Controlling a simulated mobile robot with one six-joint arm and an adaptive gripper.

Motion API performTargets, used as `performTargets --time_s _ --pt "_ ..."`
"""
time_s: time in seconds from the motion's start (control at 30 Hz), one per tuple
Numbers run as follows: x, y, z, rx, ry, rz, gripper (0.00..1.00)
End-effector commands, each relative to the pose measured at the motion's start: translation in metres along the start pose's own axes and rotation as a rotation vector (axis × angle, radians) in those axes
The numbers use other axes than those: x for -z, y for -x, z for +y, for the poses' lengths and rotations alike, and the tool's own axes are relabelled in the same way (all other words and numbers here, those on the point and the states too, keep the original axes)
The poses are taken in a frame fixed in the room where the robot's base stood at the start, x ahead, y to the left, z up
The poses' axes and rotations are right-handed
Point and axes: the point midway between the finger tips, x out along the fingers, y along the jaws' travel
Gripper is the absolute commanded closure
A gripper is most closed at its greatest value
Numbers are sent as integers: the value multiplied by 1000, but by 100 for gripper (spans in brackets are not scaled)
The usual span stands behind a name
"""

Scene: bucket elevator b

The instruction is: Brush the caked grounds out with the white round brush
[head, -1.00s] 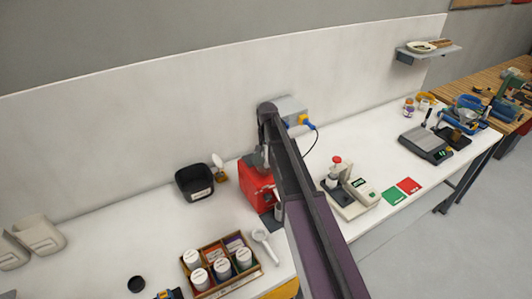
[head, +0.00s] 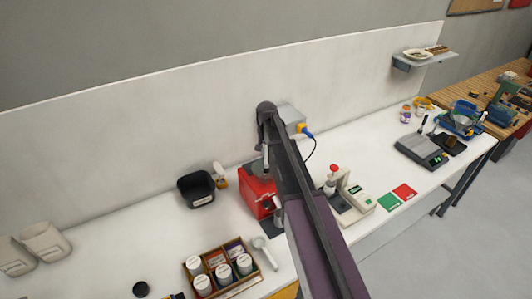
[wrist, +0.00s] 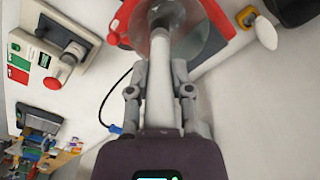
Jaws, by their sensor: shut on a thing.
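My gripper (wrist: 160,88) is shut on a white round shaft, which I take to be the white round brush (wrist: 159,85). The brush points away from the wrist toward the red grinder (wrist: 222,16), over its clear round top (wrist: 190,35). Its far end is hard to make out, so I cannot tell whether it touches inside. In the head view the red grinder (head: 256,193) stands on the white bench, left of my arm, which hides most of my gripper. No caked grounds can be made out.
A black bin (head: 196,189) and a white oval-topped object (head: 219,170) stand left of the grinder. A wooden box of canisters (head: 238,285) and a white-handled tool (head: 264,249) are in front. A beige press-like device (head: 352,201) stands right of my arm. A cable hangs behind.

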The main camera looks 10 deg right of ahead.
Motion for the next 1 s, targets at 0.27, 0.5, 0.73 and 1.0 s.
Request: performTargets --time_s 0.27,0.5,0.73,1.0 --pt "0 6 0 0 0 0 100" --pt "0 7 0 0 0 0 100" --pt "0 19 0 0 0 0 100" --pt "0 36 0 0 0 0 100"
